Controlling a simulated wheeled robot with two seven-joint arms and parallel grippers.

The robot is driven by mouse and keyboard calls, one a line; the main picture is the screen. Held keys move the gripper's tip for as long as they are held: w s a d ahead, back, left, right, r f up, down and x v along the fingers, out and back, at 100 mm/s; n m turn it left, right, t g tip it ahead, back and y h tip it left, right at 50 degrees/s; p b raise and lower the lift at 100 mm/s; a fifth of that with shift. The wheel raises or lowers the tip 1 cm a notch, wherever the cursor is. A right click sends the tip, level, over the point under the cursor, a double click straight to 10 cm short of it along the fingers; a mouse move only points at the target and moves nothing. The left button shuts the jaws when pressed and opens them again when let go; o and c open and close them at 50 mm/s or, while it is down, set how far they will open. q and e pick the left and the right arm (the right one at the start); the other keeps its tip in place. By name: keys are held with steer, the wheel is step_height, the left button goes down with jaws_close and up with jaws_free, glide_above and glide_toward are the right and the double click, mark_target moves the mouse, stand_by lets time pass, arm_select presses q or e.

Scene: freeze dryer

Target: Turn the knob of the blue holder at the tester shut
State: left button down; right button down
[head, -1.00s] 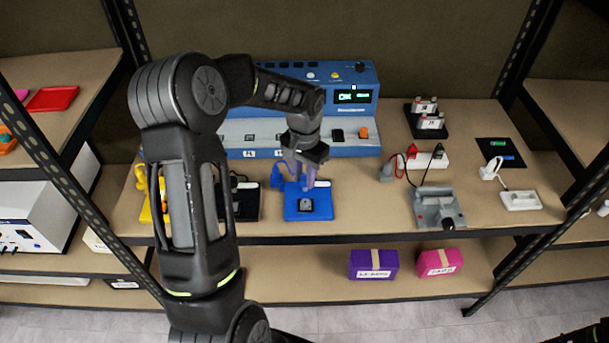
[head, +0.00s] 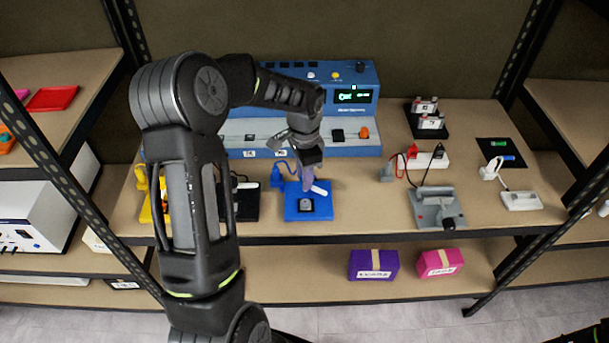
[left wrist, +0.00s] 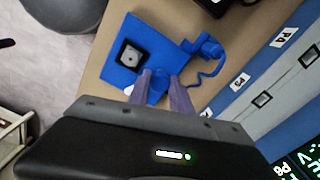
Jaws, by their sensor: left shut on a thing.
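The blue holder (head: 308,213) lies flat on the shelf in front of the blue tester (head: 325,97). A dark square part with a grey centre sits in it, and the holder also shows in the left wrist view (left wrist: 117,73). My left gripper (head: 309,187) points down at the holder's back edge, its fingers shut on the knob. In the left wrist view the two purple-grey fingers (left wrist: 161,79) stand a little apart over the holder's edge. The knob is mostly hidden between them.
A blue upright plug (left wrist: 208,47) with a curled cable stands beside the holder. A black holder (head: 244,203) and a yellow one (head: 150,210) lie to its left. A grey holder (head: 437,209) and a white power strip (head: 428,160) are to its right, with bare shelf between.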

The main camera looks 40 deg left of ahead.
arm_select(q)
steer(key=m, duration=0.5)
steer(key=shift+w+m, duration=0.1)
steer(key=shift+m, duration=0.2)
steer(key=m+p, duration=0.1)
steer(key=m, duration=0.5)
stand_by(0.4)
steer(key=c, duration=1.2)
jaws_free()
steer(key=shift+o, duration=0.2)
steer(key=shift+r, duration=0.1)
step_height(320, 180, up, 8)
steer(key=shift+f+b, duration=0.2)
steer(key=shift+b, duration=0.15)
